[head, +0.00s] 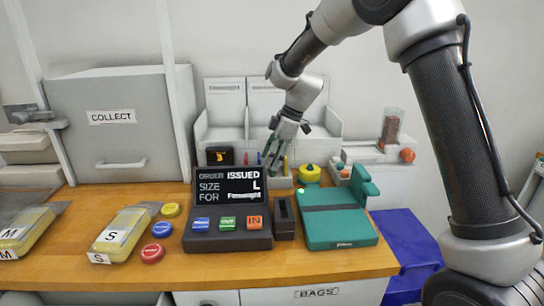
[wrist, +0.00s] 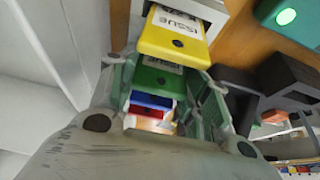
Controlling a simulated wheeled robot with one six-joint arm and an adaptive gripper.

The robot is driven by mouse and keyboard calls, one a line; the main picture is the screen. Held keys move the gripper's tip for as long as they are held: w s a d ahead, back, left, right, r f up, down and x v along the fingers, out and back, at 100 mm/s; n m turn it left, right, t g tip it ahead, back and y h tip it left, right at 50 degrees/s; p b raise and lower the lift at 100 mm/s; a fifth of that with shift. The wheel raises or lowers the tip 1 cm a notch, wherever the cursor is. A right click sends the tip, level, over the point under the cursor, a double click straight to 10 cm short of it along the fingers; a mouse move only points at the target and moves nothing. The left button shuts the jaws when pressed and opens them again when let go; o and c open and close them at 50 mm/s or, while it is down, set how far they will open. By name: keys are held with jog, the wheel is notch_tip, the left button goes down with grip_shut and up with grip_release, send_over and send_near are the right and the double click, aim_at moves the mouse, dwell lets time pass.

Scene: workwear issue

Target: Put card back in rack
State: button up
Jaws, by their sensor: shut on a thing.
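My gripper (head: 274,158) hangs at the back of the counter, above a small white rack (head: 281,183). In the wrist view its fingers (wrist: 161,74) are closed on the sides of a green card (wrist: 158,82) with a white label. A yellow card (wrist: 172,40) marked ISSUE stands beside the green one, in a white holder. A blue card (wrist: 151,101) and a red card (wrist: 146,112) show beyond the green one, between the fingers. I cannot tell how deep the green card sits in the rack.
A black order terminal (head: 228,240) showing ISSUED, size L, stands in front of the rack. A dark slotted block (head: 284,218) and a teal pad (head: 338,225) stand to its right. A yellow-topped button (head: 309,173) is close to my gripper. Yellow bags (head: 123,234) lie at left.

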dwell(0.4)
jog(key=o, duration=0.9)
jog(key=shift+r, duration=4.45)
